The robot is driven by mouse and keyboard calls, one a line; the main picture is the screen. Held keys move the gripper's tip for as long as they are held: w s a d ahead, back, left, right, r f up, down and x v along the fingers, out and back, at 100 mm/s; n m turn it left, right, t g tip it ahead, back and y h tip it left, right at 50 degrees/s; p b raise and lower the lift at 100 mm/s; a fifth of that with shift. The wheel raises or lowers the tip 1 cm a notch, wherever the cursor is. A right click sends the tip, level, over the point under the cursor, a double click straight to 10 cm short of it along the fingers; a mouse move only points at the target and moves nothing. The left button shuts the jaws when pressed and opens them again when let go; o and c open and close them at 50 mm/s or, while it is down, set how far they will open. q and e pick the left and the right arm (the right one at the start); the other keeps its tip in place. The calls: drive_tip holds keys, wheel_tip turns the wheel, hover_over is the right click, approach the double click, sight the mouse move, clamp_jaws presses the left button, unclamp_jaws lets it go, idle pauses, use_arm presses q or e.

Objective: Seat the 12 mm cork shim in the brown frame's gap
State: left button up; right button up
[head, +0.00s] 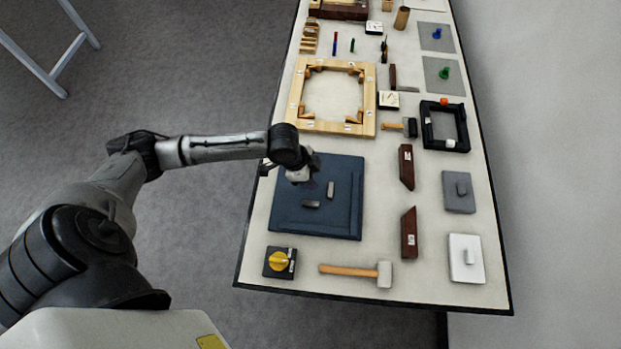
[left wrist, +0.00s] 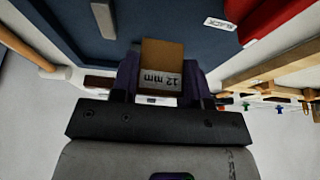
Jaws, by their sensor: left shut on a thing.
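My left gripper (head: 300,174) is over the upper left part of a dark blue mat (head: 285,222). In the left wrist view its two dark fingers (left wrist: 160,78) are shut on the cork shim (left wrist: 162,52), a small tan block with a white "12 mm" label. The shim is not clear in the head view. A dark brown piece, possibly the brown frame (head: 338,10), lies at the far end of the table, cut off by the picture's top edge; I cannot make out its gap. My right gripper is not in view.
Two small grey pieces (head: 330,189) lie on the mat. A light wooden frame (head: 375,103) and a black frame (head: 462,127) lie farther up. Two dark brown slanted bars (head: 406,167), a mallet (head: 350,271) and a yellow-knobbed box (head: 280,262) lie nearby.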

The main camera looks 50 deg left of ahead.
use_arm(q)
drive_tip(key=shift+f, duration=1.35)
drive_tip(key=shift+f, duration=0.1)
drive_tip(key=o, duration=0.9)
drive_tip(key=p+v, duration=0.1)
drive_tip(key=v, duration=1)
drive_tip(key=shift+r, duration=0.2)
drive_tip(key=shift+c, duration=0.2)
drive_tip(key=shift+s+a+r, duration=0.15)
drive_tip(key=shift+r, duration=0.25)
drive_tip(key=c, duration=0.4)
